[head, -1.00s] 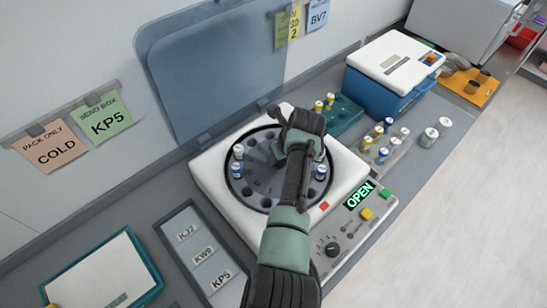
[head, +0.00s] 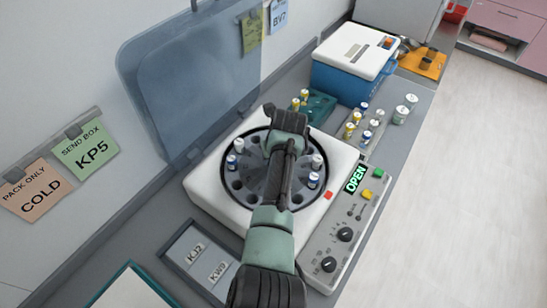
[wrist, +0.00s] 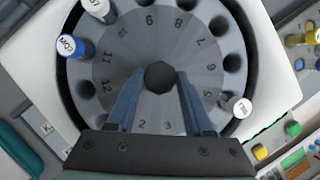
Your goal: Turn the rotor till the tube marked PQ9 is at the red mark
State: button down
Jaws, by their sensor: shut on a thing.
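My gripper (wrist: 160,82) is shut on the dark hub (wrist: 160,75) at the rotor's middle, one finger on each side; it also shows in the head view (head: 287,128). The grey rotor (wrist: 150,112) has numbered, mostly empty holes. The red mark (head: 328,195) is on the white housing's front right in the head view.
The centrifuge's clear lid (head: 185,80) stands open behind. The control panel (head: 335,240) reads OPEN. A teal rack (head: 318,108) and several tubes stand to the right, with a blue cool box (head: 340,80) beyond. Key labels (head: 205,262) lie on a tray at front left.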

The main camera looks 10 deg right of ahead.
jog(key=shift+m, duration=0.5)
dwell(0.3)
jog(key=shift+c, duration=1.5)
grip_release()
jog(key=shift+r, duration=0.1)
jog(key=b+v, duration=0.1)
jog(key=v, duration=1.1)
jog(key=shift+s+a+r, duration=0.2)
jog(key=shift+s+r, duration=0.05)
jog(key=shift+r, duration=0.1)
